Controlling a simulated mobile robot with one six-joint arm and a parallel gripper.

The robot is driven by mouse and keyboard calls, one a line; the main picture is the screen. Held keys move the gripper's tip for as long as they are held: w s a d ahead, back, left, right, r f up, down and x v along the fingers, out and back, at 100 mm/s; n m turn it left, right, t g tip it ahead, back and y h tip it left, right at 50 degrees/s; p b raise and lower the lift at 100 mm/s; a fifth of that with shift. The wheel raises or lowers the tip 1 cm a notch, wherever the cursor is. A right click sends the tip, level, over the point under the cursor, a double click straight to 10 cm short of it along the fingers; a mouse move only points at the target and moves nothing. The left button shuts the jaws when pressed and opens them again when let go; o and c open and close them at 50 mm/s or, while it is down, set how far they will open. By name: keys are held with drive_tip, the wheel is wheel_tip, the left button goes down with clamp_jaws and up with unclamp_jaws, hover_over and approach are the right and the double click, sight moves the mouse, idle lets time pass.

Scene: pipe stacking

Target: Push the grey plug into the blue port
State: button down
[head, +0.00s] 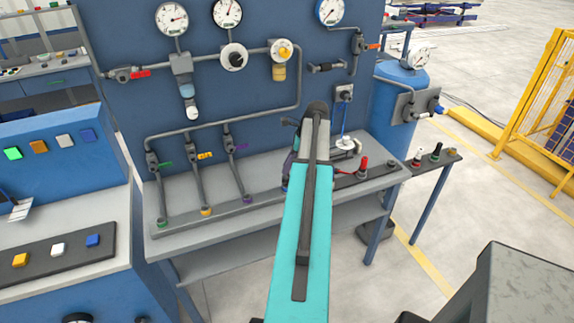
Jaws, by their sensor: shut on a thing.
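My arm reaches up from the bottom centre. A dark and purple wrist part shows just left of it, close over the bench. The jaws of my gripper are hidden behind the arm, and I cannot see what is between them. I cannot make out the grey plug for sure. A small blue spot, perhaps the blue port (285,187), shows at the left edge of the arm, on the bench strip, partly hidden. Its distance from the plug cannot be told.
Pipes run down to a green-ringed port (162,223), a yellow-ringed port (205,212) and a purple-ringed port (247,199). A red handle (364,164) stands right of my arm. A blue tank (398,95) and a side shelf (437,161) are farther right. The bench's front left is clear.

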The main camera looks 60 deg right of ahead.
drive_tip(key=shift+f, duration=0.95)
idle(0.8)
drive_tip(key=c, duration=1.5)
unclamp_jaws()
drive_tip(key=shift+r, duration=0.1)
drive_tip(key=shift+b+v, duration=1.95)
drive_tip(key=shift+v, duration=4.9)
